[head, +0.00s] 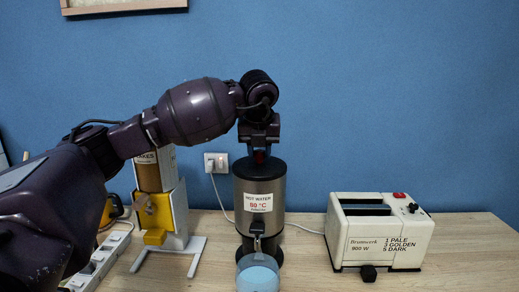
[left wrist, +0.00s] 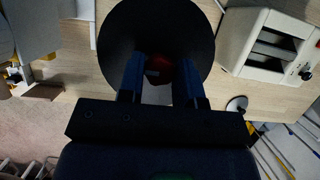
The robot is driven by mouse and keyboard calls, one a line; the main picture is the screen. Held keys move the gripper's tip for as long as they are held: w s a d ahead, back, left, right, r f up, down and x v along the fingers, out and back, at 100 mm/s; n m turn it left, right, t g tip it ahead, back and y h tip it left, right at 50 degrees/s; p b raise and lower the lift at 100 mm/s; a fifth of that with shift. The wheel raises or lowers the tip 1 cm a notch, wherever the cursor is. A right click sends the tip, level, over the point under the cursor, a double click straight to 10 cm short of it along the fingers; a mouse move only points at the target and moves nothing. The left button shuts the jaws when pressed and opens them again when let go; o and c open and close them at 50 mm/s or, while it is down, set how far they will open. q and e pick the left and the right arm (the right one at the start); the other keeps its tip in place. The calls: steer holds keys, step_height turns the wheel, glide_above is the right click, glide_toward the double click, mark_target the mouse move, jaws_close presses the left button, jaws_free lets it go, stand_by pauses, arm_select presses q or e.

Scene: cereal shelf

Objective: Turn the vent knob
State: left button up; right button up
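I take this to be the vent knob. My left gripper (head: 259,151) points straight down over the lid. Its two blue-sided fingers (left wrist: 161,75) stand apart, one on each side of the knob. I cannot tell whether they press on it. My right gripper is out of view.
A blue cup (head: 258,275) stands under the urn's tap. A white toaster (head: 380,232) is to the right, with free table between. A cereal dispenser (head: 157,205) and a power strip (head: 100,262) are at left. The blue wall (head: 400,90) is behind.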

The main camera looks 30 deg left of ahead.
arm_select(q)
steer(key=o, duration=0.4)
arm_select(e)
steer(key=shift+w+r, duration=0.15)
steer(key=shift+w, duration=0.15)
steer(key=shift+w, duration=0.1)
arm_select(q)
steer(key=shift+r, duration=0.2)
steer(key=v, duration=1)
steer(key=shift+r, duration=0.2)
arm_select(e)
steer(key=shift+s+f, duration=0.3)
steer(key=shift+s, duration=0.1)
arm_select(q)
steer(key=shift+d, duration=0.1)
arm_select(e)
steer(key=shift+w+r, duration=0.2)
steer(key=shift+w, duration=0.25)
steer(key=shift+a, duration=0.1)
